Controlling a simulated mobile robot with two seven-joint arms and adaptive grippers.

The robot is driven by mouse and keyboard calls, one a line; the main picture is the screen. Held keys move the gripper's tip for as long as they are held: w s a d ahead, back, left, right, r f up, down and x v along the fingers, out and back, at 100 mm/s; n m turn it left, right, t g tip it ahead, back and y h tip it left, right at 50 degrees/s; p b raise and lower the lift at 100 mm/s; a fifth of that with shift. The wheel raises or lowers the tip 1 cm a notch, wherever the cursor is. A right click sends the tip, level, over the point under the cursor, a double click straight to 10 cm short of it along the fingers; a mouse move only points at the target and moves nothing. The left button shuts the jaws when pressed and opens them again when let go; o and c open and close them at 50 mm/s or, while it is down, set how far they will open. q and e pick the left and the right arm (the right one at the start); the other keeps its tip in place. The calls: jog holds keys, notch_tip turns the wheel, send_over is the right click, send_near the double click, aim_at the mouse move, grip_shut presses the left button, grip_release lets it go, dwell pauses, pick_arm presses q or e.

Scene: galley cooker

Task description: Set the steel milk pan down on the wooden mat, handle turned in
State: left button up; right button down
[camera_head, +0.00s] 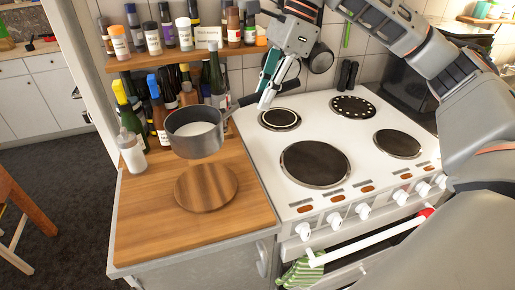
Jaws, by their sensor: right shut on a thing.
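The steel milk pan (196,145) is upright with white liquid in it. It appears held above the wooden counter, just behind and slightly left of the round wooden mat (206,187). Its dark handle (245,101) points right, towards the cooker. My right gripper (266,99) is shut on the handle, over the cooker's left edge. The mat lies flat on the counter, and its visible top is bare. My left gripper is not in view.
A white cooker (257,162) with dark hotplates stands right of the counter (145,215). Several bottles, including a white-capped one (132,153), stand close behind and left of the pan. A shelf of jars (135,63) hangs above. The front counter is clear.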

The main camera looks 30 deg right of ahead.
notch_tip(320, 180, down, 14)
jog(key=shift+b, duration=0.45)
jog(key=c, duration=2)
grip_release()
jog(key=shift+f, duration=0.1)
jog(key=shift+o, duration=0.2)
jog(key=v, duration=1.2)
jog(key=shift+p, duration=0.4)
